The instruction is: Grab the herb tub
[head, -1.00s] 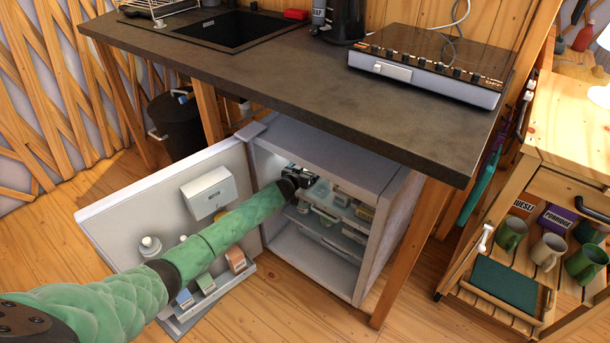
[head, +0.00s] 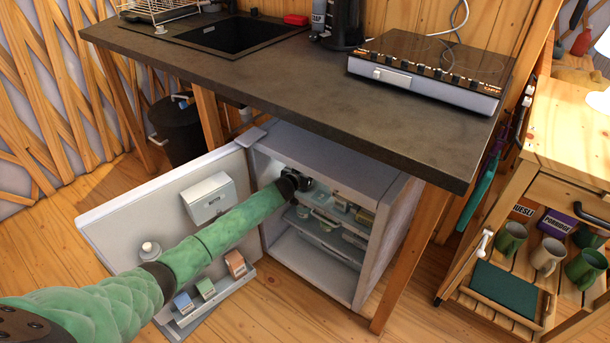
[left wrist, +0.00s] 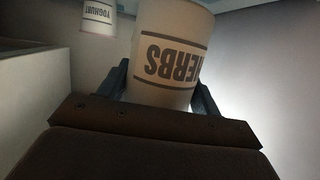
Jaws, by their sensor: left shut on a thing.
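The herb tub (left wrist: 168,55) is a pale tub with a "HERBS" label, upside down in the left wrist view. My left gripper (left wrist: 163,98) is shut on it, with a dark finger on each side. In the head view my left gripper (head: 310,183) is inside the open small fridge (head: 385,225), near its upper left. The tub itself cannot be made out there, hidden by the gripper and arm. My right gripper is not in view.
A yoghurt tub (left wrist: 98,15) shows behind in the left wrist view. Fridge shelves (head: 325,238) hold several items. The countertop (head: 300,85) overhangs the fridge.

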